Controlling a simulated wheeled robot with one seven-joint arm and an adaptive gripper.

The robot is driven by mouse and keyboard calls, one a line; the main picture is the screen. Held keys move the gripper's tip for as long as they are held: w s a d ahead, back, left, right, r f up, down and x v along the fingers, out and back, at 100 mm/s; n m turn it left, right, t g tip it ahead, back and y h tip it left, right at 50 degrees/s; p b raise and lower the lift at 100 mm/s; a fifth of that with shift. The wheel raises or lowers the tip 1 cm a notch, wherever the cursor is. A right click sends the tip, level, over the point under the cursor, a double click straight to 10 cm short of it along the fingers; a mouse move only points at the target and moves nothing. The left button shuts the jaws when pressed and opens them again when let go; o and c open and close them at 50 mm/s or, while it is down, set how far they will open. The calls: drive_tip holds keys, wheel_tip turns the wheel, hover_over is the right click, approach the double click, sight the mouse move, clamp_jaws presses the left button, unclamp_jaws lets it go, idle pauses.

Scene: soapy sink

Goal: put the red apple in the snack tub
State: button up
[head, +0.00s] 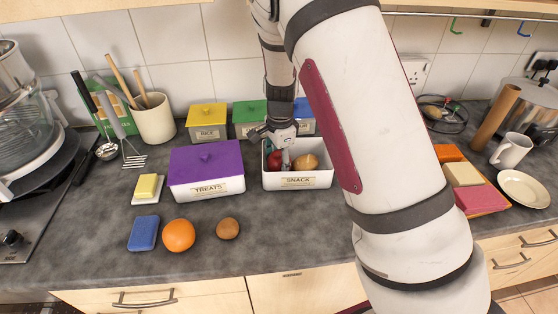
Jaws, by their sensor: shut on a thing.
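The white snack tub (322,181), labelled SNACK, stands open on the counter in the middle of the head view. The red apple (274,160) is at the left inside the tub's opening, partly hidden by my gripper and the tub wall. My gripper (282,156) points down into the tub from above and is shut on the red apple. One finger shows at the apple's right side; the other is hard to make out. Whether the apple touches the tub floor is hidden. A round tan-brown item (306,162) lies in the tub to the right of the apple.
A purple-lidded TREATS tub (206,163) stands close left. A yellow-lidded RICE tub (207,114) and a green-lidded tub (250,111) stand behind. An orange (178,235), a brown round fruit (228,229) and a blue block (143,233) lie in front. Counter before the snack tub is clear.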

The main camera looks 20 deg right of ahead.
sight(280, 157)
drive_tip(key=shift+f, duration=0.2)
drive_tip(key=o, duration=1.2)
drive_tip(key=shift+o, duration=0.2)
drive_tip(key=r, duration=1.1)
drive_tip(key=shift+s+r, duration=0.25)
drive_tip(key=shift+r, duration=0.05)
drive_tip(key=s+r+n+t+y, duration=0.1)
drive_tip(key=s+r+n+t, duration=0.1)
drive_tip(key=s+r+n, duration=0.8)
drive_tip(key=s+r+n+t, duration=0.1)
drive_tip(key=s+r+n, duration=0.1)
drive_tip(key=s, duration=0.7)
drive_tip(key=s+r+n+t+h, duration=0.1)
drive_tip(key=s+r+n, duration=0.2)
drive_tip(key=s, duration=0.6)
drive_tip(key=shift+r+n+t, duration=0.2)
drive_tip(key=shift+n+t, duration=0.1)
drive_tip(key=shift+n, duration=0.4)
